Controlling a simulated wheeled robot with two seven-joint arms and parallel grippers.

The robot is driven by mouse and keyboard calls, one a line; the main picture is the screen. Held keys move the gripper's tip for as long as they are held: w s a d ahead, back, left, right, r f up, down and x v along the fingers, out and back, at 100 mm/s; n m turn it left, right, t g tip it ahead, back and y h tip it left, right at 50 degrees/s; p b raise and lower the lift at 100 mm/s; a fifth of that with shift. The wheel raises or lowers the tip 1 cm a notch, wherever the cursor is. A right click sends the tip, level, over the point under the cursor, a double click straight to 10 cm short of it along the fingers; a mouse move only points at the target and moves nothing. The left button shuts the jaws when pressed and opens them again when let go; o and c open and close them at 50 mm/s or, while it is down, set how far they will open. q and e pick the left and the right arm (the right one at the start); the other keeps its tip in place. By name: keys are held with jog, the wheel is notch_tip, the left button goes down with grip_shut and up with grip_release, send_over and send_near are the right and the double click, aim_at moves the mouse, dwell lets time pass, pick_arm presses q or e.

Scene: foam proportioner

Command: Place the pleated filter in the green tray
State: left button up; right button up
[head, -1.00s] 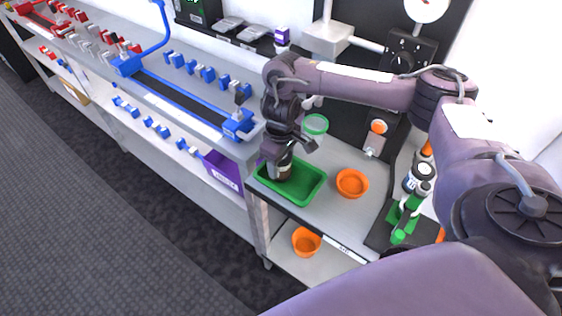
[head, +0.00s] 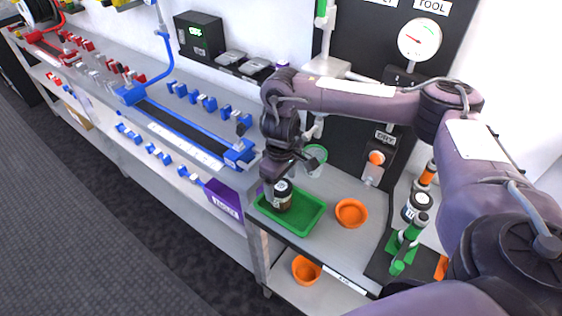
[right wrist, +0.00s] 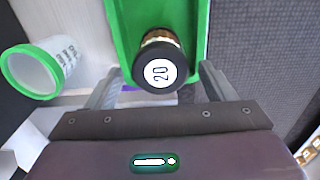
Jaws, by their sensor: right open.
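The green tray (head: 312,222) sits on the bench's front edge; its inside also shows in the right wrist view (right wrist: 123,30). A short brown cylinder with a black cap marked 20, apparently the pleated filter (head: 284,198), stands in the tray near its left end. The cap faces the camera in the right wrist view (right wrist: 160,68). Its side is mostly hidden there, so I cannot make out pleats. My left gripper is not in view.
An orange bowl (head: 351,213) stands right of the tray, and a clear green-rimmed cup (head: 314,160) behind it. The cup is also close to my left finger in the wrist view (right wrist: 38,68). A purple bin (head: 222,200) is left.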

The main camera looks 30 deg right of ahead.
notch_tip(320, 180, up, 8)
jog(key=shift+f+p, duration=0.25)
jog(key=shift+p, duration=0.6)
jog(key=shift+s, duration=0.1)
